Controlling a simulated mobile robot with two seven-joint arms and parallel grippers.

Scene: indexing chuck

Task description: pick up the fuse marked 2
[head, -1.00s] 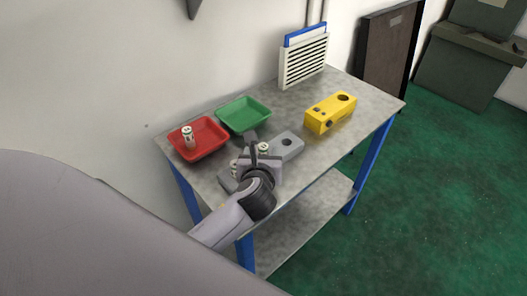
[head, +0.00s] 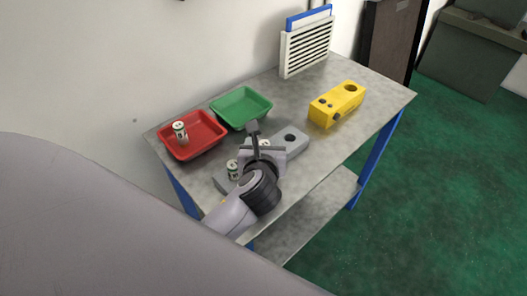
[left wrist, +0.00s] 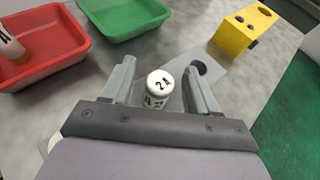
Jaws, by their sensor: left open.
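In the left wrist view a white cylindrical fuse (left wrist: 158,84) with a green band stands upright. Its top shows a 2 followed by another character. My left gripper (left wrist: 160,70) is open, one finger on each side of the fuse; I cannot tell whether either touches it. In the head view this fuse (head: 264,143) is mostly hidden behind my left gripper (head: 258,143). It stands in a grey block (head: 297,147) with an empty round hole at the right. Another fuse (head: 233,169) stands left of the gripper, its marking unreadable. My right gripper is not in view.
A yellow box (head: 337,104) with a round hole stands right on the grey table (head: 360,125). A white slatted panel (head: 306,49) stands at the back.

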